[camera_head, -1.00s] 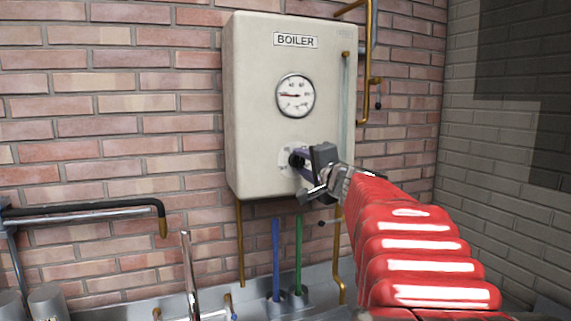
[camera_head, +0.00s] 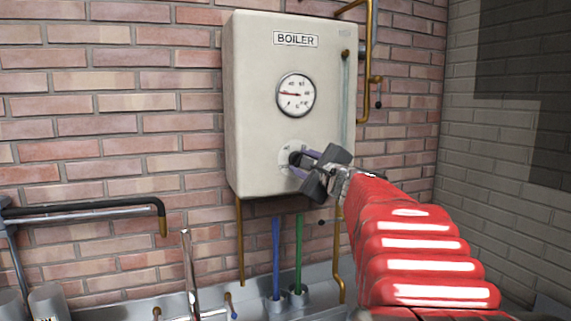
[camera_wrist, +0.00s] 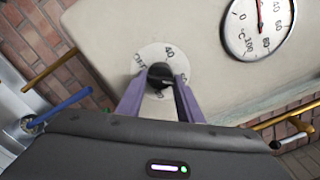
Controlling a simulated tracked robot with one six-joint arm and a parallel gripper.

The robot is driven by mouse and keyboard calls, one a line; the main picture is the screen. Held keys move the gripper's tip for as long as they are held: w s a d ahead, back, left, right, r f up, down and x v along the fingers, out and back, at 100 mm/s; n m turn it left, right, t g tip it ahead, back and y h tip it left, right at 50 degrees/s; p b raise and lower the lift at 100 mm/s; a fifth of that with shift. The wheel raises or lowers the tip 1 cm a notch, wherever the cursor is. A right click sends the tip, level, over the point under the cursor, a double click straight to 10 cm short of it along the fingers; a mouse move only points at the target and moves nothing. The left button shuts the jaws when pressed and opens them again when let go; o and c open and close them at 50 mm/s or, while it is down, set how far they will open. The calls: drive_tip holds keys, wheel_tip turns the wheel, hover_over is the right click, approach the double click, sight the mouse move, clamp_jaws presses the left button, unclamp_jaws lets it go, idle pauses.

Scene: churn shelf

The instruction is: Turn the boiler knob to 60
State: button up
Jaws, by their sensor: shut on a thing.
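The cream boiler (camera_head: 262,133) hangs on the brick wall. Its black knob (camera_head: 295,159) sits low on the front, on a pale round dial plate. The knob also shows in the wrist view (camera_wrist: 160,75), where the plate (camera_wrist: 148,53) carries printed marks, one reading 40; others are partly hidden. My gripper (camera_head: 298,161) reaches in from the right. Its two purple fingers are shut on the knob, one on each side. The round gauge (camera_head: 296,95) above has a red needle pointing left; it also shows at the upper right in the wrist view (camera_wrist: 259,26).
Brass pipes (camera_head: 241,240) run below and to the right of the boiler. A metal sink or trough (camera_head: 255,303) with blue and green rods (camera_head: 276,258) stands beneath. A black-sleeved pipe (camera_head: 85,208) is at the left.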

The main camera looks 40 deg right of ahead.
drive_tip(key=shift+d+f+m, duration=0.2)
drive_tip(key=shift+f+m, duration=0.2)
drive_tip(key=o, duration=0.7)
drive_tip(key=shift+c, duration=0.2)
drive_tip(key=o, duration=0.4)
drive_tip(key=shift+a+r, duration=0.1)
drive_tip(key=shift+r, duration=0.1)
